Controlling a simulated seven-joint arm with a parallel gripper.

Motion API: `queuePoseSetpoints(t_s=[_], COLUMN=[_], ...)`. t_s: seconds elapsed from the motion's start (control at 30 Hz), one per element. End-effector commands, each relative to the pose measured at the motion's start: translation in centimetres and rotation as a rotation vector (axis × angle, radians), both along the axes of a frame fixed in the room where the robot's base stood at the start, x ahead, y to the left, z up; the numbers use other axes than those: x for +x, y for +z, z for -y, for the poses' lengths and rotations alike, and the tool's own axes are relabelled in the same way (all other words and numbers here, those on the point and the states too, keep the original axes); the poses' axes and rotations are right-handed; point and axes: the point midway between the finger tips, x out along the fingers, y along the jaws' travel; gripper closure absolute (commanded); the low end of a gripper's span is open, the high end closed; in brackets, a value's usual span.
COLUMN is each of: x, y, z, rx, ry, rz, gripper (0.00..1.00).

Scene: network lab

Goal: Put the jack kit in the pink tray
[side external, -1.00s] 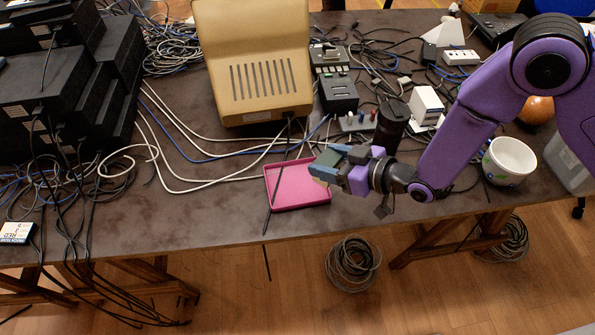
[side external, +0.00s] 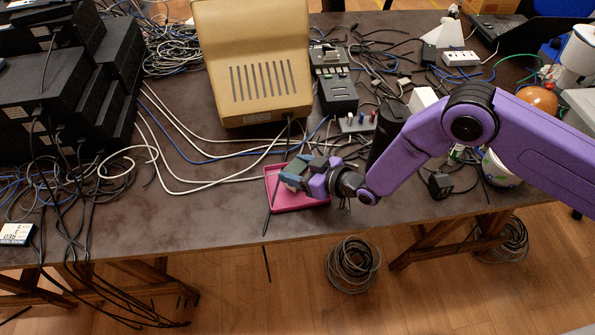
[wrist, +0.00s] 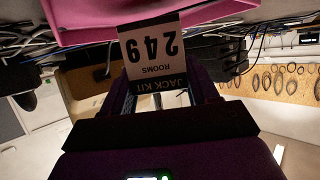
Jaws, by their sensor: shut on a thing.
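The jack kit (wrist: 152,52) shows in the wrist view as a white and black label reading "JACK KIT", "ROOMS" and "249", upside down. My gripper (wrist: 160,88) is shut on it, one finger on each side. In the side view my gripper (side external: 299,174) is over the pink tray (side external: 298,207), reaching in from the right. The held kit and fingers hide part of the tray. The tray's pink edge also shows at the top of the wrist view (wrist: 100,32). I cannot tell whether the kit touches the tray floor.
A beige monitor-like case (side external: 252,65) stands behind, with white cables (side external: 205,180) to the left. A dark cylinder (side external: 388,130) stands close to my arm. The table's front edge is just below the tray.

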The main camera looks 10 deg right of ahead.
Motion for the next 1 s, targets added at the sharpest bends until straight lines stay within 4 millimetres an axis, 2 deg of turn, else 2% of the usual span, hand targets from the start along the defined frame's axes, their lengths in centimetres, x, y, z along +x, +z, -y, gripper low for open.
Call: queuePoseSetpoints(t_s=[0.13,0.53,0.57,0.6,0.63,1.0], x=[0.01,0.00,-0.01,-0.01,-0.02,0.01], y=[-1.15,-1.54,-1.56,-1.54,-1.53,-1.17], z=[-0.03,-0.01,0.00,-0.01,0.00,-0.01], rx=[0.002,0.002,0.001,0.001,0.001,0.002], ry=[0.000,0.000,0.000,0.000,0.000,0.000], rz=[0.002,0.002,0.001,0.001,0.001,0.002], gripper=[0.74,0.74,0.34,0.21,0.15,0.15])
